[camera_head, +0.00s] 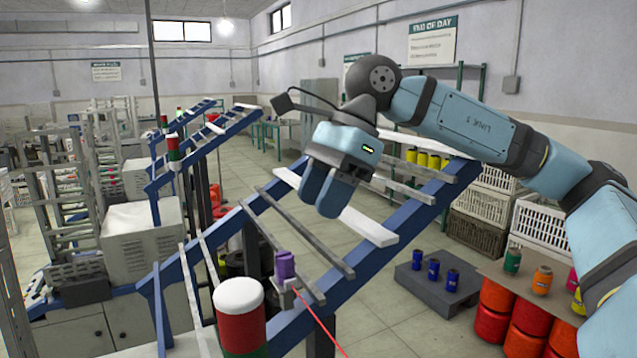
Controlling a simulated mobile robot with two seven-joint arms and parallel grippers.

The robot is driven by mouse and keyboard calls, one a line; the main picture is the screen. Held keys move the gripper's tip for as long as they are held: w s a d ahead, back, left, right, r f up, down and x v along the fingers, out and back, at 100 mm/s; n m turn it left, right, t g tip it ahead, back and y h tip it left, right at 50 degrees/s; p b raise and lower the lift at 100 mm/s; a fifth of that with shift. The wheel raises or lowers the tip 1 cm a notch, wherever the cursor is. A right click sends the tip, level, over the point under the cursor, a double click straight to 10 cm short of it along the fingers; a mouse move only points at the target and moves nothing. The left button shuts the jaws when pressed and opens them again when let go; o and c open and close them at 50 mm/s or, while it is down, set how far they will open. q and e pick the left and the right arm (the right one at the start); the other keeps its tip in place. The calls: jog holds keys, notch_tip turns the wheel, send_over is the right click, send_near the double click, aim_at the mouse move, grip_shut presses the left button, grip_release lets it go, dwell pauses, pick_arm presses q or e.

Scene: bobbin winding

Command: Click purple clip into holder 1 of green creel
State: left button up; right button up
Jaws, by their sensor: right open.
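The purple clip (286,266) stands upright on a small grey holder (285,295) on a rail of the sloping rack. The picture does not show clearly whether it is fully seated. A red thread runs from the holder down to the right. The near creel frame (425,208) looks blue, not green; I cannot read a holder number. My right gripper (325,205) is open and empty, above and to the right of the clip in the picture, apart from it. Its two blue fingers point down. My left gripper is not in view.
A red and green bobbin with a white top (240,310) stands in front, left of the clip. White and grey slats (365,225) cross the rack. A dark platform with blue spools (425,288) and white crates (545,225) lie to the right.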

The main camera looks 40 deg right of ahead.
aim_at(293, 258)
jog(key=b+x, duration=0.4)
jog(key=x, duration=0.3)
jog(key=shift+f+b, duration=0.3)
jog(key=shift+w+a+f+b, duration=0.25)
jog(key=shift+a+f+b, duration=0.05)
jog(key=shift+a+b, duration=0.05)
jog(key=shift+s+r, duration=0.1)
jog(key=c, duration=0.7)
jog(key=shift+r+p, duration=1)
jog(key=shift+r, duration=1.25)
jog(key=shift+c, duration=0.2)
